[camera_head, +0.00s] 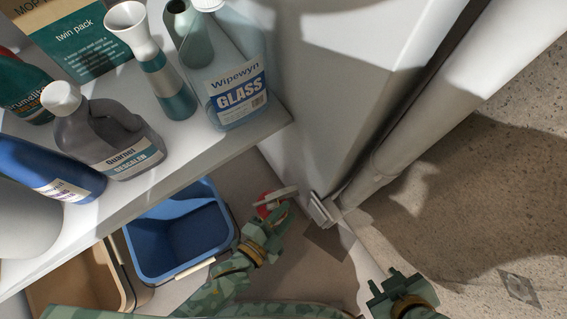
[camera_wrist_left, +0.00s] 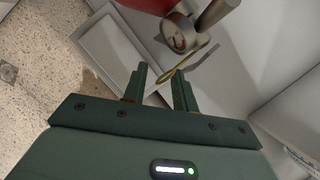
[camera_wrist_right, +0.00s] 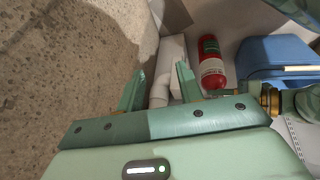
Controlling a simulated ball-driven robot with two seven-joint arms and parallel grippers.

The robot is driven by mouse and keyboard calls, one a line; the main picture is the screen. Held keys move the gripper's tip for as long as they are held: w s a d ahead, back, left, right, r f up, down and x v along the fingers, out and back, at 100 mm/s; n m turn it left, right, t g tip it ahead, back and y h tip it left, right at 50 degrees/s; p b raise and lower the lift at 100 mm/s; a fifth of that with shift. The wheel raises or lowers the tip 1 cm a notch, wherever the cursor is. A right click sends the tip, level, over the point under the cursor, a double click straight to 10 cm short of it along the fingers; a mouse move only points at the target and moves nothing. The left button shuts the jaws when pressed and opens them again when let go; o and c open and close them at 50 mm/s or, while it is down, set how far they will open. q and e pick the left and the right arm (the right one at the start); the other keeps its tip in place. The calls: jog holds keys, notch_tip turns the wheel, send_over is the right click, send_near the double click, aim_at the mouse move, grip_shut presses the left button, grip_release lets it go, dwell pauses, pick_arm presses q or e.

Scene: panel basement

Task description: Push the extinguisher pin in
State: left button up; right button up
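The red fire extinguisher (camera_head: 264,210) stands low beside the blue bucket, mostly hidden by my left gripper in the head view. Its red body with a label shows in the right wrist view (camera_wrist_right: 211,62). In the left wrist view its red top (camera_wrist_left: 148,4), gauge (camera_wrist_left: 177,33) and grey handle (camera_wrist_left: 216,12) are close. That gripper is open; contact with the pin cannot be told. My right gripper (camera_wrist_right: 157,80) is open and empty, away from the extinguisher.
A blue bucket (camera_head: 147,272) and a tan bin (camera_head: 48,296) stand under a white shelf (camera_head: 262,127) with several bottles. A white wall (camera_head: 330,80) and pipe (camera_head: 415,115) rise beside the extinguisher. Speckled floor (camera_head: 490,190) is clear on the right.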

pick_arm(q)
grip_shut()
jog(key=shift+w+a, duration=0.3)
jog(key=shift+w, duration=0.35)
jog(key=shift+w+a+f, duration=0.1)
jog(key=shift+w, duration=0.05)
jog(key=shift+o, duration=0.3)
grip_release()
jog(key=shift+f, duration=0.1)
pick_arm(e)
jog(key=shift+s+d+f, duration=0.25)
jog(key=shift+d+f, duration=0.05)
jog(key=shift+w+r, duration=0.15)
jog(key=shift+r, duration=0.05)
